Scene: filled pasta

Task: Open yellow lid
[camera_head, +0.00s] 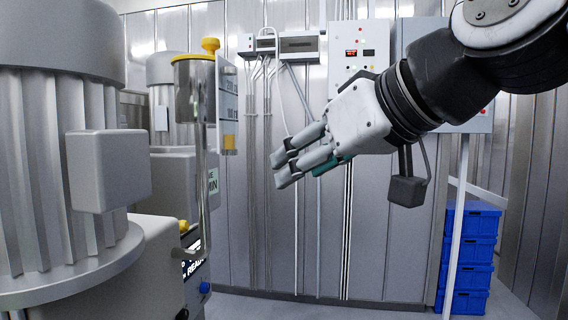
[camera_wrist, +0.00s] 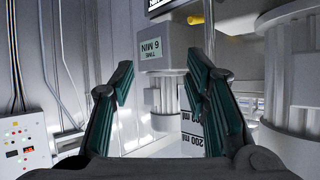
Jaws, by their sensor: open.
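The yellow lid (camera_head: 194,57) sits at the top of a slim metal cylinder with a marked scale plate, left of centre in the head view. It has a round yellow knob (camera_head: 210,44) and looks shut. My gripper (camera_head: 283,167) is to the right of the cylinder and lower than the lid, apart from it, pointing left. In the wrist view my gripper (camera_wrist: 160,80) shows two spread dark green fingers with nothing held. The scale plate (camera_wrist: 192,134) shows upside down near the right finger; I cannot make out the lid there.
A large ribbed grey machine (camera_head: 62,170) fills the left side. A grey box with a "MIN" label (camera_head: 213,181) stands behind the cylinder. Control boxes (camera_head: 362,52) and pipes are on the back wall. Blue crates (camera_head: 467,258) are stacked at right. Space around my gripper is clear.

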